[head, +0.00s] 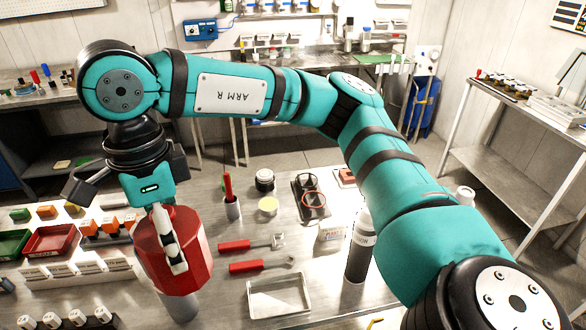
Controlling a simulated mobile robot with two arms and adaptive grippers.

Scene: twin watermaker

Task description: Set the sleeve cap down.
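A large red faceted piece (197,262), which I take to be the sleeve cap, is at the left front of the metal table. My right arm, marked ARM R, comes in from the right and bends over to it. My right gripper (172,245) points down with one pale finger lying against the red piece's near side; it appears shut on it, with the other finger hidden. A grey cylinder (182,306) shows directly below the red piece; I cannot tell whether they touch or are joined. My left gripper is out of view.
An empty pale tray (279,311) and two red-handled tools (247,245) lie to the right of the red piece. Red and green bins (48,241) and white racks crowd the left. Bare metal shows around the tools.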

